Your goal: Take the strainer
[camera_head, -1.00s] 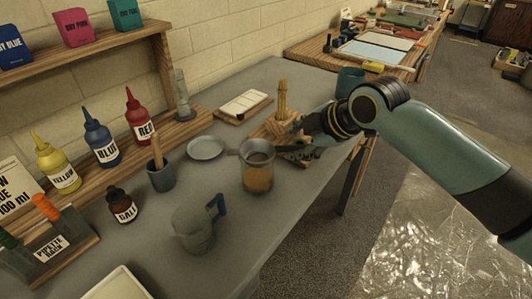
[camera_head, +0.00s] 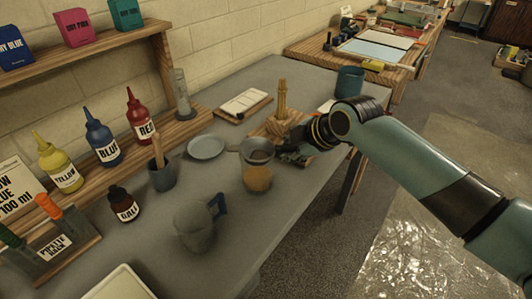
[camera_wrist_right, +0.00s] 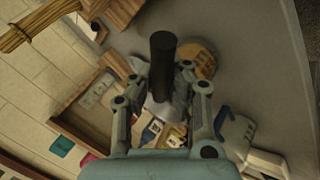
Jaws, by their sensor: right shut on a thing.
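The strainer (camera_head: 257,150) is a grey round bowl at the mouth of a glass jar (camera_head: 257,180) with orange-brown contents. It looks raised slightly over the jar; whether they touch, I cannot tell. My right gripper (camera_head: 288,153) is to the right of the strainer, shut on its handle. In the right wrist view a dark handle (camera_wrist_right: 163,62) stands between the fingers of my right gripper (camera_wrist_right: 163,95), which partly hide the bowl. The orange-brown jar (camera_wrist_right: 204,60) shows beside it. My left gripper is out of view.
A measuring jug (camera_head: 195,230) with a blue handle stands in front of the jar. A plate (camera_head: 206,147) and a cup with a stick (camera_head: 161,177) are to the left. A wooden block with bundled sticks (camera_head: 282,103) stands behind.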

